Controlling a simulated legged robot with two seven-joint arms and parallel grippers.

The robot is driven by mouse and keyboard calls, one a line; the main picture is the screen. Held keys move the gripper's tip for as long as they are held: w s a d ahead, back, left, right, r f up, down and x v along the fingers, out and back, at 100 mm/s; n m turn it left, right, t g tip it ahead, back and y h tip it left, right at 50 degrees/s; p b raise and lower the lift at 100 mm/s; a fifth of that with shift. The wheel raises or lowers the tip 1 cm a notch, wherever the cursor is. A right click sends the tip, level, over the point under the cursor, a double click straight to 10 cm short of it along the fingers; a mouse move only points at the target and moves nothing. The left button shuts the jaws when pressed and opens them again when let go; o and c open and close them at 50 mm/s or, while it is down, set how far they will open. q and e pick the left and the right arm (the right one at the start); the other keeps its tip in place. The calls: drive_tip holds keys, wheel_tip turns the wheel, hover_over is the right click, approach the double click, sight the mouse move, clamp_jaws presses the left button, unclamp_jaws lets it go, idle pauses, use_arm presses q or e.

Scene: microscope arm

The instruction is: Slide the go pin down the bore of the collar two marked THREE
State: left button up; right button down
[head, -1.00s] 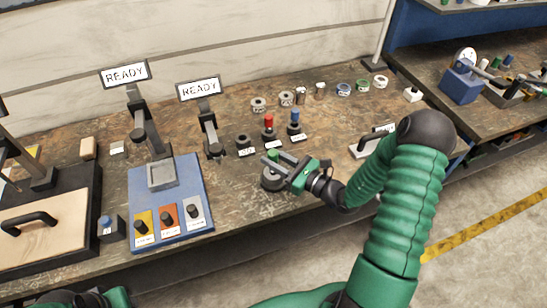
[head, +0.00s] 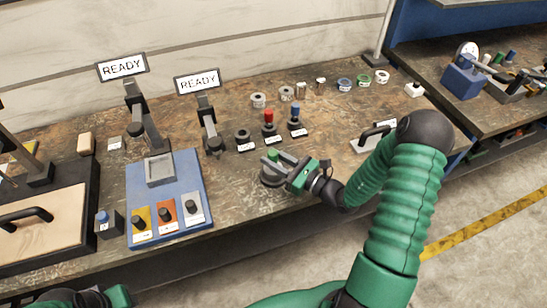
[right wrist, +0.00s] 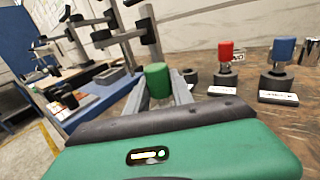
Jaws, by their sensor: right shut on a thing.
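A green-capped pin (head: 273,155), seemingly the go pin, is held in my right gripper (head: 277,165), which is shut on it. The cap also shows in the right wrist view (right wrist: 157,80), standing up between the fingers. Directly below the gripper sits a round dark grey piece (head: 271,181) on the bench. The gripper hides part of it, and I cannot tell whether the pin's lower end is inside it.
Close behind my right gripper are an empty dark holder (head: 243,137), a red-capped pin (head: 269,117) and a blue-capped pin (head: 295,111) in labelled stands. A blue panel (head: 181,235) with knobs lies to the left, below two READY signs. A handled plate (head: 369,143) is at the right.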

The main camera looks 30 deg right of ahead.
drive_tip(key=shift+f+b, duration=0.5)
drive_tip(key=shift+f, duration=0.3)
drive_tip(key=c, duration=1)
unclamp_jaws()
drive_tip(key=v, duration=1.6)
drive_tip(key=shift+s+d, duration=0.15)
drive_tip(key=shift+s, duration=0.2)
